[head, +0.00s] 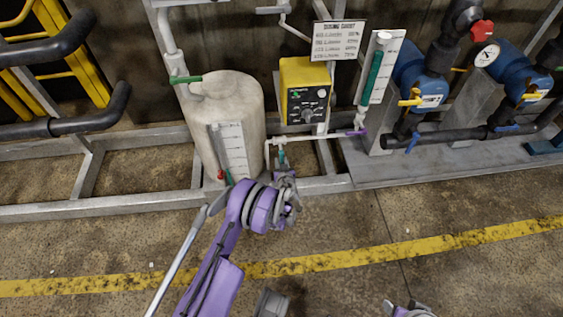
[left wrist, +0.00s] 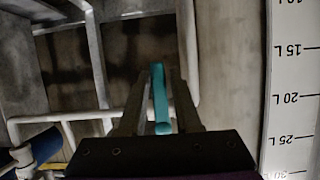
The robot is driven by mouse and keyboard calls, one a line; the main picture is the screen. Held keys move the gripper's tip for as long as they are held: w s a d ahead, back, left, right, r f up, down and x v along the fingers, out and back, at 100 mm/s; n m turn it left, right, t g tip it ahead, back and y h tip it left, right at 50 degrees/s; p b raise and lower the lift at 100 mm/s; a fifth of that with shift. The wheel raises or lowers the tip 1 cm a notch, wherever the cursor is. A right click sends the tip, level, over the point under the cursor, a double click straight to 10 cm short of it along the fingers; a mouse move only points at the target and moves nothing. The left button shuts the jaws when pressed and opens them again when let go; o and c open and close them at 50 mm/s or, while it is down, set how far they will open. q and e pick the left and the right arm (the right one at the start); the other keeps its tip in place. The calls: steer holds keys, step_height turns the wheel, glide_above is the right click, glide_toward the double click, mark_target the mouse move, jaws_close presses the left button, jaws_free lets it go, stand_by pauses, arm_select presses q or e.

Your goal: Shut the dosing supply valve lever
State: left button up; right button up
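A teal lever (head: 281,157) stands on the white pipe between the tank and the yellow dosing unit. I take it for the dosing supply valve lever; no label on it is readable. My left gripper (head: 283,170) is right at it, low in front of the frame. In the left wrist view the teal lever (left wrist: 161,98) lies lengthwise between the two dark fingers of my left gripper (left wrist: 160,88), with narrow gaps on both sides; the fingers look open around it. Part of my right arm's end (head: 408,309) shows at the bottom edge; its fingers cannot be made out.
A pale tank (head: 240,105) with a litre scale stands just left of the lever. The yellow dosing unit (head: 304,90) is above it. A green lever (head: 186,79), a red lever (head: 221,175) and a purple lever (head: 357,132) are nearby. Open floor lies in front.

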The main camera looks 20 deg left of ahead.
arm_select(q)
steer(key=shift+o, duration=1.1)
steer(key=shift+r, duration=0.1)
steer(key=p+v, duration=0.2)
steer(key=v, duration=0.8)
steer(key=shift+s+d, duration=0.2)
steer(key=shift+s, duration=0.1)
steer(key=shift+r, duration=0.15)
